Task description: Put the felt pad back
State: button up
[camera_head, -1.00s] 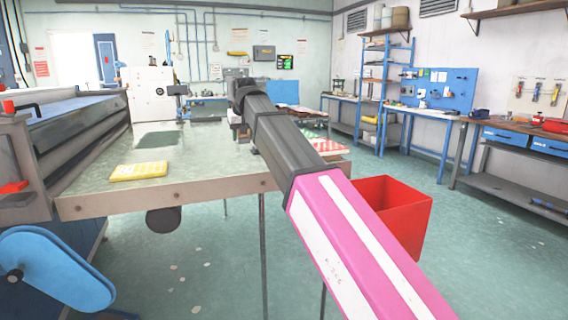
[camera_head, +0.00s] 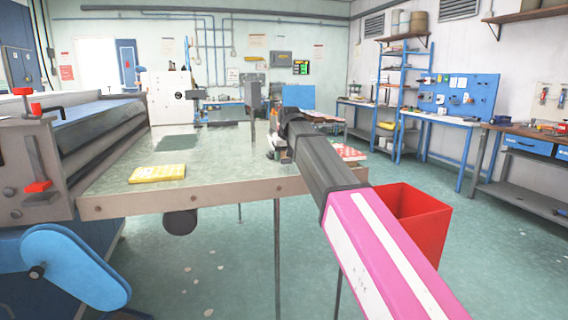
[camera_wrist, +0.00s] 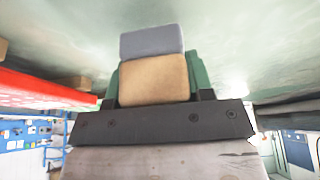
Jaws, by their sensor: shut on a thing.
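In the wrist view my gripper (camera_wrist: 155,80) shows green fingers on both sides of a small block (camera_wrist: 152,45). The block has a tan lower part and a grey-blue upper part; I cannot tell whether these are one piece. The gripper is shut on it, and the pale green table top fills the picture beyond. In the head view my gripper (camera_head: 274,150) is low over the right part of the table (camera_head: 225,165), mostly hidden behind my dark arm. The held block cannot be made out there. A dark green rectangle (camera_head: 178,142) lies flat at the table's back left.
A yellow pad (camera_head: 158,173) lies near the table's front left. A red and white patterned pad (camera_head: 350,152) is at its right edge, beside my arm. A red bin (camera_head: 412,225) stands to the right. A roller machine (camera_head: 75,150) borders the left. The table's middle is clear.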

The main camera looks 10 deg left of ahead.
aim_at(284, 162)
jog(key=shift+f, duration=1.45)
jog(key=shift+f, duration=0.15)
jog(key=o, duration=1)
jog(key=shift+c, duration=0.2)
jog(key=v, duration=1.2)
jog(key=shift+r, duration=0.2)
